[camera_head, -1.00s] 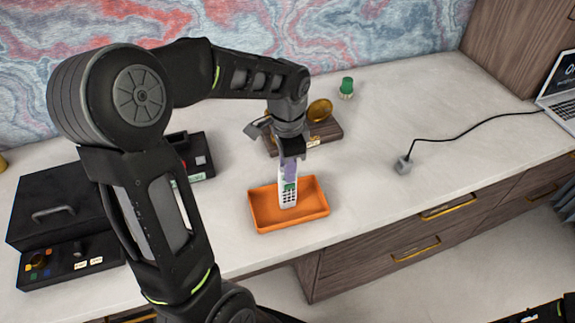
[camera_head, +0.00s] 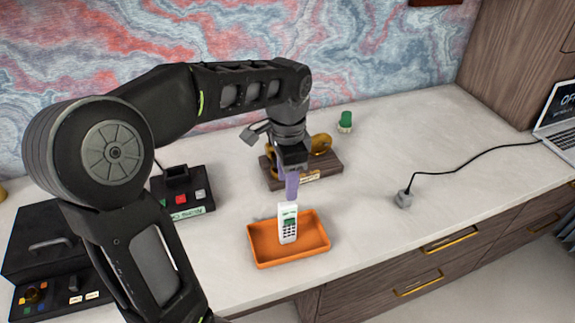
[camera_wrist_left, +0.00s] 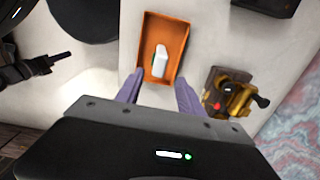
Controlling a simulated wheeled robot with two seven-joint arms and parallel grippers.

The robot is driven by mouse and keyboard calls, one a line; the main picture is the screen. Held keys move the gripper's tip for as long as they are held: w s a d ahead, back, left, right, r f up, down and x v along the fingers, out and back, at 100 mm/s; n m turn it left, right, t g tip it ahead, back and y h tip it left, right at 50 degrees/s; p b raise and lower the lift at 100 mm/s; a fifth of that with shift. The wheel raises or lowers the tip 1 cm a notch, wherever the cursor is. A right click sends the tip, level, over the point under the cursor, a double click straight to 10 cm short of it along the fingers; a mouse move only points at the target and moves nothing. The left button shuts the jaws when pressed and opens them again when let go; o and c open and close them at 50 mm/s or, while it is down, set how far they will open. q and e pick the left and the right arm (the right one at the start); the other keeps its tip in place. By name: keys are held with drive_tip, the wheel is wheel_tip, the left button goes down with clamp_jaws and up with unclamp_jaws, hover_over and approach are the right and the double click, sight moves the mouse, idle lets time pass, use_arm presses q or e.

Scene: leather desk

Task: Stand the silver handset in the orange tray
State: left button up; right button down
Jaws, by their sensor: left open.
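The silver handset (camera_head: 288,223) stands upright inside the orange tray (camera_head: 318,245), its screen and keypad facing the head camera. My left gripper (camera_head: 291,188) is open and empty just above the handset's top, with its purple fingers pointing down. In the left wrist view the handset (camera_wrist_left: 160,62) is inside the tray (camera_wrist_left: 150,24), ahead of the spread fingertips (camera_wrist_left: 158,92) and apart from them.
A wooden stand with a brass piece (camera_head: 330,165) sits behind the tray. A green-capped object (camera_head: 345,122) is farther back. A dark box with a handle (camera_head: 45,245) and a dark device (camera_head: 188,200) are left. A corded grey block (camera_head: 403,199) and laptop (camera_head: 560,115) are right.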

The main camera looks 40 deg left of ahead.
use_arm(q)
wheel_tip(320, 180, up, 5)
drive_tip(key=shift+s+f, duration=0.1)
idle(1.0)
